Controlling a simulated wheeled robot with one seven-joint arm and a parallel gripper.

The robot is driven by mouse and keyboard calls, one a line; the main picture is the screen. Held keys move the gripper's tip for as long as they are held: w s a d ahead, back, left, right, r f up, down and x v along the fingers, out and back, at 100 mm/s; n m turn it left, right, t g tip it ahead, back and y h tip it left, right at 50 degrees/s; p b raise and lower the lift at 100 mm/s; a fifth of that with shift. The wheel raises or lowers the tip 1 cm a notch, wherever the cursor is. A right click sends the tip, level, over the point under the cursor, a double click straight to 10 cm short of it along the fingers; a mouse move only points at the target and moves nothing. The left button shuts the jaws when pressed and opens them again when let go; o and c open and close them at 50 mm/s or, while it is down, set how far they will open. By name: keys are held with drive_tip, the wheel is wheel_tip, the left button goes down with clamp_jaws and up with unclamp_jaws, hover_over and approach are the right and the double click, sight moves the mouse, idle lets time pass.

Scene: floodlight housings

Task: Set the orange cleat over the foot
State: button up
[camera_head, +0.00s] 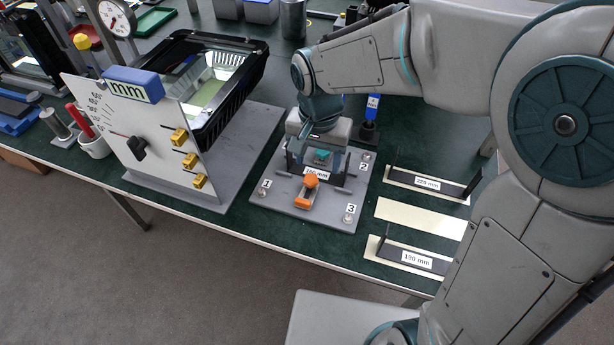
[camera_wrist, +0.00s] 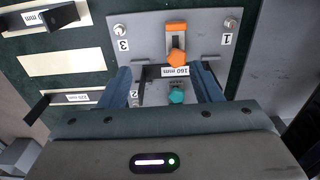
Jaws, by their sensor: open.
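The orange cleat (camera_head: 303,202) lies on the front of the grey plate, with its orange knob (camera_head: 311,180) at its rear end. In the wrist view the cleat (camera_wrist: 176,28) has a dark slot, and its knob (camera_wrist: 177,58) sits close to the dark foot labelled 160 mm (camera_wrist: 150,72). I cannot tell whether the cleat overlaps the foot. A teal knob (camera_wrist: 177,96) is on the foot's other side. My gripper (camera_wrist: 164,74) is open, its fingers spread on either side of the foot and behind the cleat; in the head view it (camera_head: 318,165) hangs low over the plate.
The grey plate (camera_head: 267,205) has corner screws numbered 1, 2 and 3. Dark bars labelled 220 mm (camera_head: 427,183) and 190 mm (camera_head: 417,258) lie to the right. A gauge panel (camera_head: 120,120) and black housing (camera_head: 255,70) stand to the left.

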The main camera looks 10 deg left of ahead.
sight(303, 201)
drive_tip(key=a+f, duration=0.1)
drive_tip(key=f, duration=0.4)
drive_tip(key=a+f, duration=0.1)
drive_tip(key=f, duration=0.4)
drive_tip(key=a+f, duration=0.1)
drive_tip(key=f, duration=0.4)
drive_tip(key=shift+s+a+f+b, duration=0.1)
drive_tip(key=shift+s+f+b, duration=0.05)
drive_tip(key=shift+b, duration=0.15)
clamp_jaws()
drive_tip(key=shift+w+b, duration=0.3)
drive_tip(key=shift+w, duration=1)
unclamp_jaws()
drive_tip(key=shift+s, duration=0.1)
